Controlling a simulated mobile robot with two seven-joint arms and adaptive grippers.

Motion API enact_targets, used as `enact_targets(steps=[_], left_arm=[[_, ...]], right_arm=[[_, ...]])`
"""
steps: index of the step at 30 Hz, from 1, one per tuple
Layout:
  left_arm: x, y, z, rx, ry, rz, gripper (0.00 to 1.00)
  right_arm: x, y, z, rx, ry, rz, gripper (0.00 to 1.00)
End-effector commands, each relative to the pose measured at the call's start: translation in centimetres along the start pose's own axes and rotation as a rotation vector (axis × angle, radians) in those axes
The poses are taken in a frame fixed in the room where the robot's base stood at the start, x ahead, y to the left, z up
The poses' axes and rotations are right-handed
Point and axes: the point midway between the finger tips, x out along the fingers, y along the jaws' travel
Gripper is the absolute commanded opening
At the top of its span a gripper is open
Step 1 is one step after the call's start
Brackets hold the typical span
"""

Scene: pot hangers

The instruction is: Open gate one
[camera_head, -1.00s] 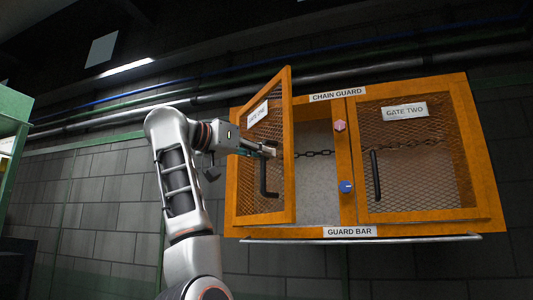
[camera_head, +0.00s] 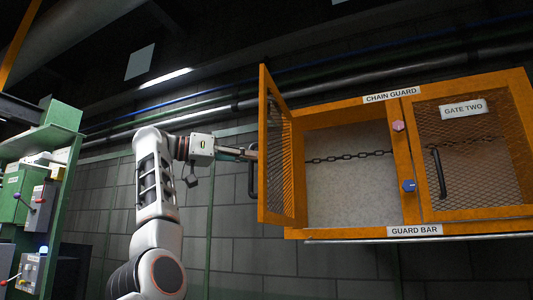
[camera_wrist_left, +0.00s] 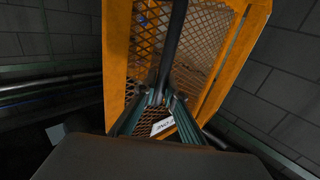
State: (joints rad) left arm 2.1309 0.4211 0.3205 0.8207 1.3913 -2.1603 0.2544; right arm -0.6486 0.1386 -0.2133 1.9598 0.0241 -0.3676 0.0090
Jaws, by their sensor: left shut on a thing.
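Gate one (camera_head: 281,160) is an orange-framed mesh door on the left side of the orange cabinet. It stands swung out wide from the cabinet front, seen nearly edge-on in the head view. Its black bar handle (camera_head: 251,180) is on its left face. My left gripper (camera_head: 250,154) is shut on the handle's upper part. In the left wrist view, my left gripper's fingers (camera_wrist_left: 158,98) close around the dark handle bar (camera_wrist_left: 175,45), with the mesh and a white label (camera_wrist_left: 162,127) behind. My right gripper is not in view.
Gate two (camera_head: 475,160) is closed, with its own black handle (camera_head: 439,173). A chain (camera_head: 345,157) spans the open left bay. Pink (camera_head: 398,126) and blue (camera_head: 408,186) knobs sit on the middle post. A green rack with control boxes (camera_head: 35,205) stands at far left.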

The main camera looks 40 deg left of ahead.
Motion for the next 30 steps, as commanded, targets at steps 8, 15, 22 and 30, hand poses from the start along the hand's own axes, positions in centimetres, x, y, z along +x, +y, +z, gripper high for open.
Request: enact_targets(steps=[8,15,22,30], left_arm=[[-2.7,-3.3,-0.3,-0.002,0.001,-0.002,0.00],[-3.4,-4.5,-0.2,-0.001,0.002,-0.002,0.00],[-3.5,-4.7,-0.1,-0.001,0.003,-0.002,0.00],[-3.5,-4.6,-0.1,-0.001,0.004,-0.001,0.25]], right_arm=[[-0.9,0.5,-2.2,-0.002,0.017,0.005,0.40],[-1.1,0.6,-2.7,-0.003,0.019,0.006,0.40],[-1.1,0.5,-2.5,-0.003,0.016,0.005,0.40],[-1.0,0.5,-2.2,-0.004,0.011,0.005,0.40]])
